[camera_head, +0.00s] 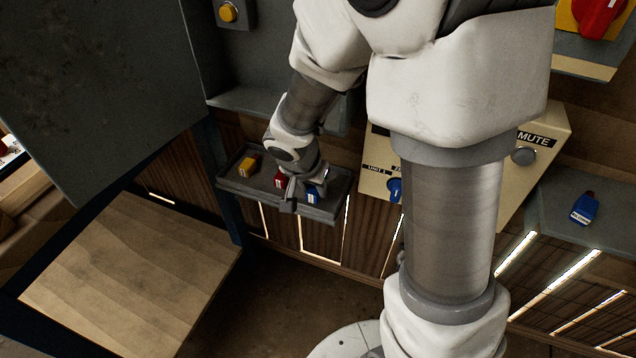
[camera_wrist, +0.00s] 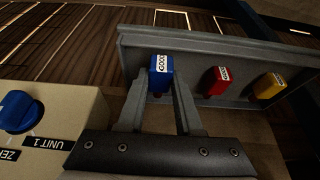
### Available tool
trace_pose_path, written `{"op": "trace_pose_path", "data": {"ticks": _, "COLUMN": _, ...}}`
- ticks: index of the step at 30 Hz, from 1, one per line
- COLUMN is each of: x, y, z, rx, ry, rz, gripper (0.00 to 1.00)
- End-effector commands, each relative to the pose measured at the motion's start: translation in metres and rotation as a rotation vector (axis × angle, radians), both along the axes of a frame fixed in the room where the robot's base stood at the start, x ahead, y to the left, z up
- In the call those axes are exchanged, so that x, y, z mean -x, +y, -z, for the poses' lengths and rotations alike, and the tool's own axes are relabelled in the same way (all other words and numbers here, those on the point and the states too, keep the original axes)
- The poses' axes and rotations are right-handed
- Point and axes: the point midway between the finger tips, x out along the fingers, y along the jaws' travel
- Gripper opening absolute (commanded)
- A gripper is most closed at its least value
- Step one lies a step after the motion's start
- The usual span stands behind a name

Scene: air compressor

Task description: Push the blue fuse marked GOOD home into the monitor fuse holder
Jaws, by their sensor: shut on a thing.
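The blue fuse (camera_head: 313,194) marked GOOD is at the right end of a grey tray (camera_head: 232,184) in the head view. In the wrist view the blue fuse (camera_wrist: 161,72) stands between my fingertips with its GOOD label showing. My gripper (camera_head: 301,193) reaches down over the tray and is shut on this fuse; its fingers also show in the wrist view (camera_wrist: 158,96). The fuse is at the tray, and I cannot tell whether it touches the tray floor. I cannot make out the monitor fuse holder; my arm hides part of the cream panel (camera_head: 545,150).
A red fuse (camera_head: 281,179) and a yellow fuse (camera_head: 248,166) stand in the tray beside the blue one. A blue knob (camera_wrist: 20,111) marked UNIT 1 is on the panel close by. Another blue fuse (camera_head: 584,208) lies on the right shelf. A wooden top (camera_head: 130,275) is at lower left.

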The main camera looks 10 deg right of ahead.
Motion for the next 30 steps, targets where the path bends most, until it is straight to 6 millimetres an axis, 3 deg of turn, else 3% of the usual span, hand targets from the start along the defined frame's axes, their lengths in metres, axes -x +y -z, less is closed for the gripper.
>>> {"op": "trace_pose_path", "data": {"ticks": 16, "x": 0.080, "y": 0.058, "z": -0.052, "rx": -0.001, "ry": -0.001, "rz": -0.003, "gripper": 0.00}}
{"op": "trace_pose_path", "data": {"ticks": 23, "x": 0.086, "y": 0.064, "z": -0.077, "rx": 0.000, "ry": 0.000, "rz": 0.001, "gripper": 0.00}}
{"op": "trace_pose_path", "data": {"ticks": 30, "x": 0.075, "y": 0.065, "z": -0.130, "rx": -0.002, "ry": 0.001, "rz": 0.002, "gripper": 0.00}}
